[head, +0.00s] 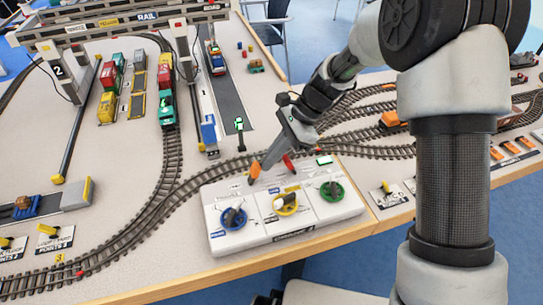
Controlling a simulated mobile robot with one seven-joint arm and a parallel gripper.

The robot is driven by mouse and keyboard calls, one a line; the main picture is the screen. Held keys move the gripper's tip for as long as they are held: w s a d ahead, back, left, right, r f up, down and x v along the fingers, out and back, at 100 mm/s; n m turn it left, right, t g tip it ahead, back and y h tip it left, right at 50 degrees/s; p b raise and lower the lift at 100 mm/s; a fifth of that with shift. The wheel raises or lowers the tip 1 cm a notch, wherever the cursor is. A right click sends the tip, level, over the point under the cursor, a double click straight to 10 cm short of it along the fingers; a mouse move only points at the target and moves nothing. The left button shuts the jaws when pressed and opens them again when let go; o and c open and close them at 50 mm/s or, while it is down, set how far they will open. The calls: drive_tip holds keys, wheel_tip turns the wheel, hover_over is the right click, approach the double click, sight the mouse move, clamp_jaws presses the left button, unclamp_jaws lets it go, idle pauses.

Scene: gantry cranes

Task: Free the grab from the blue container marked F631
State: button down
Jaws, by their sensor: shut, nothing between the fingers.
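A blue container-like block (209,132) stands in the lane at centre, beside the right gantry leg. I cannot read F631 on it, and I cannot make out the grab or how it sits against a container. A white control box (255,240) lies at the table's front edge with a blue dial (233,218), a yellow dial (286,204) and a green dial (332,191). My gripper (262,166) is shut and points down over the back left of the box, near an orange part. A red part (288,161) is just right of it. Contact is unclear.
The gantry crane (130,22) marked RAIL spans the back left. Red, green and yellow vehicles and containers (107,90) stand under it. Curved track (160,185) runs behind and left of the control box. Small lever plates (386,193) lie right of it.

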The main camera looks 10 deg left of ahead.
sight(252, 171)
drive_tip(key=shift+s+a+r+h+p, duration=0.3)
drive_tip(key=shift+r+p, duration=0.3)
drive_tip(key=shift+p, duration=0.3)
drive_tip(key=a+h+p, duration=0.1)
drive_tip(key=p, duration=0.1)
drive_tip(key=s+r+t+h+p, duration=0.1)
drive_tip(key=p, duration=0.1)
drive_tip(key=shift+a+r+t+p, duration=0.15)
drive_tip(key=shift+a+t+p, duration=0.15)
drive_tip(key=shift+a+p, duration=0.1)
drive_tip(key=s+a+t+h+p, duration=0.1)
drive_tip(key=h+p, duration=0.1)
drive_tip(key=p, duration=0.1)
drive_tip(key=shift+a+p, duration=0.3)
drive_tip(key=shift+a, duration=0.05)
drive_tip(key=shift+f+t+h, duration=0.3)
drive_tip(key=shift+w+d, duration=0.1)
drive_tip(key=shift+r, duration=0.1)
drive_tip(key=shift+r+p, duration=0.45)
drive_tip(key=shift+r, duration=0.3)
